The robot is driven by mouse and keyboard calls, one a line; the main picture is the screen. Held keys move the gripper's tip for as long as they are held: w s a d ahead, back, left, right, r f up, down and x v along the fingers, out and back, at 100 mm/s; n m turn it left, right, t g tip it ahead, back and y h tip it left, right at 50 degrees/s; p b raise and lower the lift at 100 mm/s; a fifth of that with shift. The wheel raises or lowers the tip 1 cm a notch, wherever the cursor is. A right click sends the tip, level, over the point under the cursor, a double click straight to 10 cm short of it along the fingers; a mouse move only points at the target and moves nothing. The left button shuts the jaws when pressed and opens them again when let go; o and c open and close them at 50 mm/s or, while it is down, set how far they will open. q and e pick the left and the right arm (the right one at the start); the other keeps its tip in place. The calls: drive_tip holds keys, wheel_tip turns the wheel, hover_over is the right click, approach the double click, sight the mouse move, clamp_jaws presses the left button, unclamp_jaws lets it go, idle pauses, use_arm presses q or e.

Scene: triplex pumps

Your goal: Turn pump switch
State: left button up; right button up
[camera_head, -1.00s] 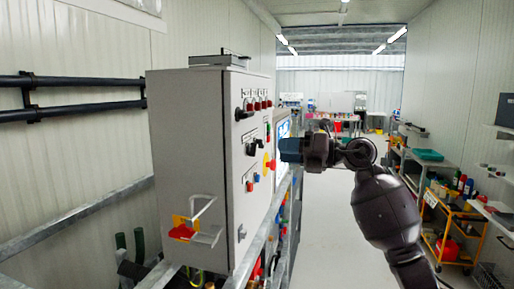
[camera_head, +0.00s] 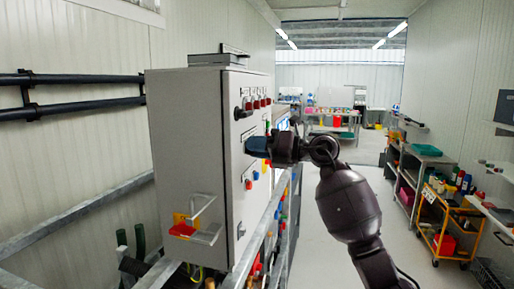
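The grey control cabinet (camera_head: 185,150) stands left of centre, with its panel of switches facing right. A black rotary switch (camera_head: 243,110) sits near the top of the panel, beside a row of red knobs or lamps (camera_head: 257,103). My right gripper (camera_head: 256,146) is at the panel face, level with the second row of controls. It covers the black switch there, so I cannot tell whether it touches or grips it. Its fingers are too small and dark to show whether they are open. My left gripper is not in view.
Small red (camera_head: 256,176) and blue (camera_head: 249,184) buttons sit below my gripper. A metal rail (camera_head: 262,235) runs along the cabinet's front. A yellow cart (camera_head: 447,225) and shelves stand along the right wall. The floor between is clear.

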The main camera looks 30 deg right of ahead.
clamp_jaws()
use_arm(q)
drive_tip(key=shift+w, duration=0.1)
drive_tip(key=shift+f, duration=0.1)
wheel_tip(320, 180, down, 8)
drive_tip(key=b, duration=0.7)
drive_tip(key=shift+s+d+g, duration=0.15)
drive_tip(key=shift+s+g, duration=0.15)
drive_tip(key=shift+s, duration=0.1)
use_arm(e)
drive_tip(key=n, duration=0.8)
drive_tip(key=shift+s+a+r+n, duration=0.1)
drive_tip(key=shift+s+n, duration=0.05)
drive_tip(key=shift+n, duration=0.25)
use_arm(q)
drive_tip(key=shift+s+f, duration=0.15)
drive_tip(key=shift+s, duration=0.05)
